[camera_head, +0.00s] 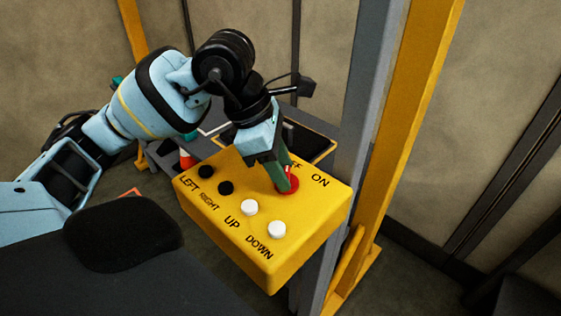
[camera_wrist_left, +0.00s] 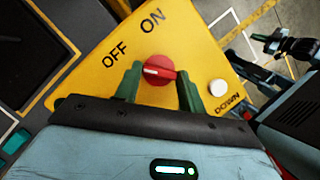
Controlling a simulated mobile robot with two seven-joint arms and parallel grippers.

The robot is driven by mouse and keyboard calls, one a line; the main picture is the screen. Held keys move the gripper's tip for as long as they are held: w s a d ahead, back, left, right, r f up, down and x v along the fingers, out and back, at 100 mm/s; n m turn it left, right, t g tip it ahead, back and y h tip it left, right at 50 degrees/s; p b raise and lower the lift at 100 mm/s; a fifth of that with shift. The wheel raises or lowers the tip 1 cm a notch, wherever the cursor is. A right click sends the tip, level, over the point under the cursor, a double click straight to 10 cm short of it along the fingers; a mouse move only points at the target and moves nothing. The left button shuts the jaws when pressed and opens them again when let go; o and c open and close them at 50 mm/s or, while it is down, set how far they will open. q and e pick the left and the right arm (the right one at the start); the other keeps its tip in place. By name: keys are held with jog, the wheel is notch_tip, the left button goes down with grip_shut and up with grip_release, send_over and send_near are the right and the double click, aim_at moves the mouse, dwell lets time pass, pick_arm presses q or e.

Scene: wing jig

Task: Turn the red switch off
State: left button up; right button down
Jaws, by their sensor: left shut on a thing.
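The red switch (camera_head: 294,184) sits on top of a yellow control box (camera_head: 265,262), near its far right part, beside the OFF and ON labels. In the left wrist view the red switch (camera_wrist_left: 160,70) shows a white mark on its left end, pointing left in the picture. The OFF label is upper left of it and the ON label above it. My left gripper (camera_head: 287,182) reaches down onto the switch. Its green fingers (camera_wrist_left: 159,85) are on both sides of the knob and shut on it. In the head view the fingers partly hide the switch and the OFF label. My right gripper is not in view.
Two black buttons (camera_head: 216,180) marked LEFT and RIGHT and two white buttons (camera_head: 263,218) marked UP and DOWN are on the same box. A grey post (camera_head: 362,130) and a yellow post (camera_head: 412,120) stand right behind it.

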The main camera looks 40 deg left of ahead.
pick_arm(q)
jog(key=shift+n, duration=0.6)
jog(key=o, duration=1)
jog(key=shift+r, duration=0.1)
jog(key=v, duration=0.7)
jog(key=shift+s+r+p, duration=0.3)
jog(key=shift+p, duration=0.05)
